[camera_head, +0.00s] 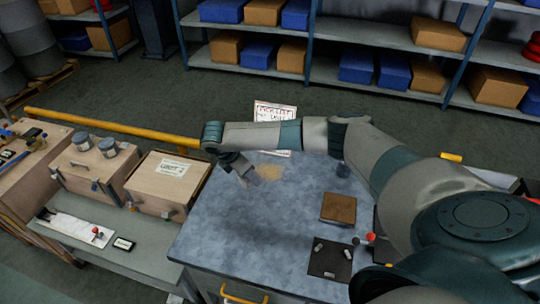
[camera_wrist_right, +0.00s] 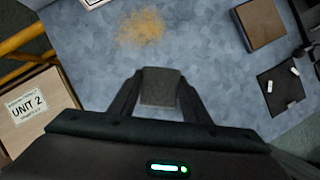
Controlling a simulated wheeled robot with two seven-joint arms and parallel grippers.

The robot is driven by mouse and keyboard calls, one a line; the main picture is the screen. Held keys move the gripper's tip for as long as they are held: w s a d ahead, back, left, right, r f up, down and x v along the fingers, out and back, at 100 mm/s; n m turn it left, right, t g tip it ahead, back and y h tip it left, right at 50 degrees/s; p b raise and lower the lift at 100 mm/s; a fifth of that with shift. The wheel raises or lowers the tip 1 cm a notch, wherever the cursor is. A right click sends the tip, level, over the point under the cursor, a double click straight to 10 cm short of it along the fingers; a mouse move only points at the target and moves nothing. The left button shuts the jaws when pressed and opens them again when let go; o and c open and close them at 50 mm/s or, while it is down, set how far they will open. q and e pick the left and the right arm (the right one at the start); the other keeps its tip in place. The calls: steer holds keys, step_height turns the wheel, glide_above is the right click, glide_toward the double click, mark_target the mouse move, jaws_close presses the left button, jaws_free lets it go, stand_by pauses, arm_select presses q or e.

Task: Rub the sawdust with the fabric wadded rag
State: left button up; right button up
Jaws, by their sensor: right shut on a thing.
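The sawdust (camera_head: 270,172) is a thin tan patch on the blue-grey worktop. It also shows near the top of the right wrist view (camera_wrist_right: 142,27). My right gripper (camera_head: 249,177) reaches in from the right and points down beside the left edge of the sawdust. It is shut on the wadded rag (camera_wrist_right: 160,88), a small grey block between the fingertips. In the right wrist view the rag and the sawdust are apart in the picture; I cannot tell whether the rag touches the worktop. My left gripper is not in view.
A brown block (camera_head: 339,208) and a dark mat (camera_head: 330,260) with small pieces lie to the right on the worktop (camera_head: 240,235). A wooden box (camera_head: 168,184) stands left. A printed sheet (camera_head: 275,112) stands behind. The worktop's front middle is clear.

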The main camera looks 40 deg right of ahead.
steer(key=w+d+f+n+t+y+p, duration=0.1)
steer(key=d+n+t+p, duration=0.1)
steer(key=d+n, duration=0.4)
steer(key=d+p, duration=0.1)
steer(key=d, duration=0.2)
steer(key=shift+w+d+n+t, duration=0.15)
steer(key=shift+d+n+t, duration=0.15)
steer(key=shift+d+n, duration=0.1)
steer(key=shift+f, duration=0.1)
